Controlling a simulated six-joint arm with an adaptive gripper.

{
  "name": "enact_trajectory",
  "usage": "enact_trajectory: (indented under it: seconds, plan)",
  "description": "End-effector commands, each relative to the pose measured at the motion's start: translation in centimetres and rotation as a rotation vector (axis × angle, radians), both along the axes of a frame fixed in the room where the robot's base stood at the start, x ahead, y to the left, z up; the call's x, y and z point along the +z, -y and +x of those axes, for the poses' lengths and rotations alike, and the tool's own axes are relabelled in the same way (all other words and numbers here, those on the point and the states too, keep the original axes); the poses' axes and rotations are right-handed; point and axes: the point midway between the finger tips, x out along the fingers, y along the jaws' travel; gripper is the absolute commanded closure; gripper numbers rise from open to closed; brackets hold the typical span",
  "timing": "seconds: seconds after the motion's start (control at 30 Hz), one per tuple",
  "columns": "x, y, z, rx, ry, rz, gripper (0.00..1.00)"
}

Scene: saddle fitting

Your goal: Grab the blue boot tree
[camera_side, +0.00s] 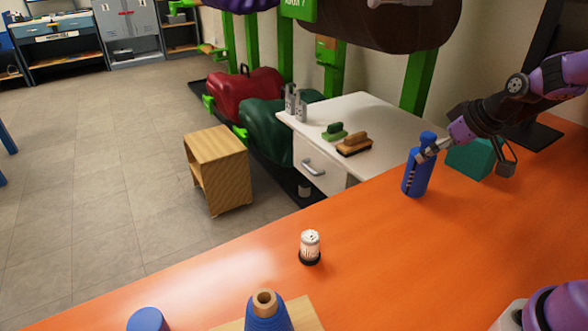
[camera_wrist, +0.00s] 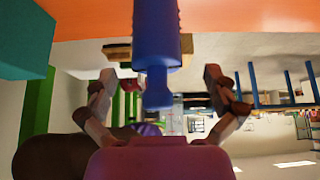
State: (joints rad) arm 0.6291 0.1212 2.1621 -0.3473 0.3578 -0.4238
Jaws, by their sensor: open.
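The blue boot tree (camera_side: 415,175) stands upright on the orange table (camera_side: 370,240), near its far edge. It has a wide ribbed body and a narrower top. My gripper (camera_side: 430,150) is at its upper part, coming from the right. In the wrist view, which is upside down, the blue boot tree (camera_wrist: 156,35) reaches between the two fingers of my gripper (camera_wrist: 158,76). The fingers are spread, with a visible gap on each side of it. The side view does not show clearly whether a finger touches it.
A teal block (camera_side: 470,158) stands just right of the boot tree; it also shows in the wrist view (camera_wrist: 25,40). A white-capped shaker (camera_side: 310,247) and a blue cone with a wooden top (camera_side: 268,315) stand nearer the camera. The table between is clear.

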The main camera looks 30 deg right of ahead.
Motion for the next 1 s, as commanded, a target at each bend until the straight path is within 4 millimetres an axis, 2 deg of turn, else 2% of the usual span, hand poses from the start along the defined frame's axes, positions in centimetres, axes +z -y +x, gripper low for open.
enact_trajectory:
  seconds: [0.3,0.57,0.6,0.67,0.7,0.77,1.0]
  plan:
    - [-3.5,0.3,2.6,0.001,-0.003,0.002,0.00]
    - [-3.8,0.4,2.8,-0.001,-0.001,0.000,0.00]
    - [-3.8,0.4,2.8,-0.001,-0.001,0.000,0.05]
    - [-3.8,0.4,2.8,-0.001,-0.001,0.000,0.35]
    - [-3.8,0.4,2.8,-0.001,-0.001,0.000,0.55]
    - [-3.8,0.4,2.8,-0.001,-0.001,0.000,0.83]
    - [-3.9,0.4,2.8,-0.002,-0.004,0.001,0.82]
